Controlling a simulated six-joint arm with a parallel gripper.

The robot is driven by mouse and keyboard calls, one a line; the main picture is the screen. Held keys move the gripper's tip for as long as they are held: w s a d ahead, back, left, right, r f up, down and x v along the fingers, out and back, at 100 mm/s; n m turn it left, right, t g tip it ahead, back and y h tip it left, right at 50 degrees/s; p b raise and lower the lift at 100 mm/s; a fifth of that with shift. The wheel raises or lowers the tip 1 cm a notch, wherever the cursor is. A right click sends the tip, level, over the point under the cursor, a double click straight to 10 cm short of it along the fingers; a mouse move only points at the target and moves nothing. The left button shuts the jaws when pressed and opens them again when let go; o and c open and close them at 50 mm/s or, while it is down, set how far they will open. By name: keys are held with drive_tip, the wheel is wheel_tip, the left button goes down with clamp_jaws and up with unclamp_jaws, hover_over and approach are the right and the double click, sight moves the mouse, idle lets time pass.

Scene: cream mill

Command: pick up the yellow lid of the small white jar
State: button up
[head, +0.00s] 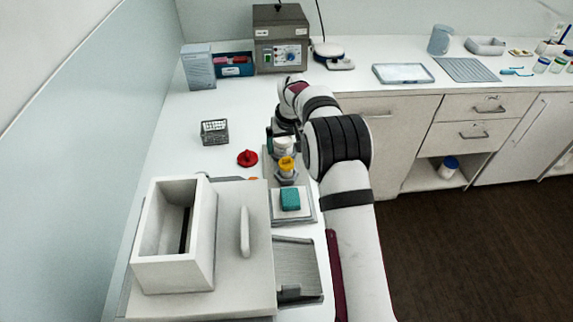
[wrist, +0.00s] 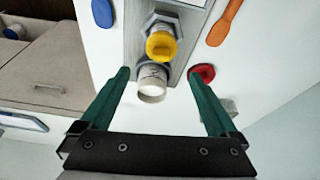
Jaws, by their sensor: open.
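A yellow lid-like piece (wrist: 162,45) shows in the wrist view, above a small white jar (wrist: 151,82) in the picture. In the head view the yellow piece (head: 287,164) sits on a grey fitting, with the white jar (head: 283,146) just behind it. I cannot tell whether the yellow piece touches the jar; the jar's visible end is pale. My gripper (wrist: 159,74) is open and empty. Its two green fingers lie to either side of the jar in the wrist view, with the yellow piece just beyond the fingertips. My arm partly hides this area in the head view.
A red knobbed piece (head: 247,158) and a wire basket (head: 214,132) stand to the left. A teal block (head: 291,198) is in front. A large pale box-shaped machine (head: 228,240) fills the near left. The orange spatula (wrist: 226,20) lies close by.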

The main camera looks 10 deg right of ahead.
sight(287, 158)
drive_tip(key=s+r+t, duration=0.1)
drive_tip(key=s+r, duration=0.5)
drive_tip(key=r, duration=0.4)
drive_tip(key=x, duration=1.5)
drive_tip(key=shift+s+d+f, duration=0.1)
drive_tip(key=shift+d+f, duration=0.15)
drive_tip(key=shift+d, duration=0.05)
drive_tip(key=c, duration=1.4)
drive_tip(key=shift+r, duration=0.55)
wheel_tip(287, 158, up, 3)
drive_tip(key=s+d+r, duration=0.5)
drive_tip(key=d+r, duration=0.4)
drive_tip(key=d, duration=0.1)
drive_tip(key=shift+s+d, duration=0.15)
drive_tip(key=shift+s, duration=0.05)
drive_tip(key=shift+r, duration=1.5)
